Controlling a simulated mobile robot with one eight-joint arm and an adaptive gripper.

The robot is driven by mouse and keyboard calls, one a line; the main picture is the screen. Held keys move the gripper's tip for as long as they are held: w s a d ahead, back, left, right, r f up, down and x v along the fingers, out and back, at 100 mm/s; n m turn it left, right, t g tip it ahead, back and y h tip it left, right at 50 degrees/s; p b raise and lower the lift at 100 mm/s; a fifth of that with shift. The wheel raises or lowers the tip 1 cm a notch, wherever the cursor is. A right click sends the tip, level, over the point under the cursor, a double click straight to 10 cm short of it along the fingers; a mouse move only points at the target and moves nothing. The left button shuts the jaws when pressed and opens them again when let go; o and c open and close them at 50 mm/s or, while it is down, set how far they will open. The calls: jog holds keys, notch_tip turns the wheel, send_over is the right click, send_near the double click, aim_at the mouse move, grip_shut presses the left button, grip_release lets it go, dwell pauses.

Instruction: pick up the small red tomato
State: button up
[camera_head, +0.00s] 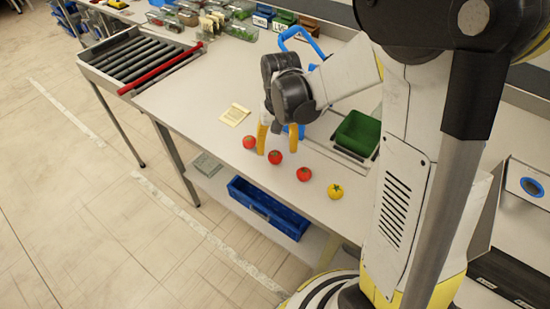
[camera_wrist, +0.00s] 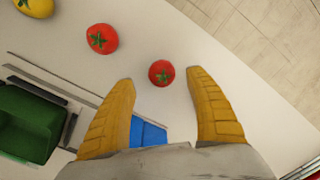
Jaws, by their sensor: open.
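Three red tomatoes (camera_head: 249,142), (camera_head: 275,157), (camera_head: 304,174) and a yellow tomato (camera_head: 335,191) form a row near the table's front edge. My gripper (camera_head: 277,151) is open, its yellow fingers pointing down over the row at the middle red tomato. In the wrist view, a smaller-looking red tomato (camera_wrist: 161,73) shows just beyond and between the open fingertips (camera_wrist: 161,77), with nothing held. A larger-looking red tomato (camera_wrist: 102,39) and the yellow one (camera_wrist: 35,6) lie to the upper left. The third red tomato does not show there, perhaps hidden behind the right finger.
A green bin (camera_head: 357,133) sits behind the row at right. A blue frame (camera_head: 300,36) stands behind my gripper. A yellowish card (camera_head: 235,114) lies left of it. A roller conveyor (camera_head: 133,58) adjoins the table's left end. A blue crate (camera_head: 268,208) is on the lower shelf.

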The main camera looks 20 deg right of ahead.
aim_at(275, 154)
jog(key=f, duration=0.1)
jog(key=f+b, duration=0.1)
jog(key=f, duration=0.2)
jog(key=shift+s+a+f+b, duration=0.1)
jog(key=shift+a+f+b, duration=0.15)
jog(key=shift+b, duration=0.15)
jog(key=shift+r, duration=0.15)
jog(key=shift+c, duration=0.6)
jog(key=c, duration=1.1)
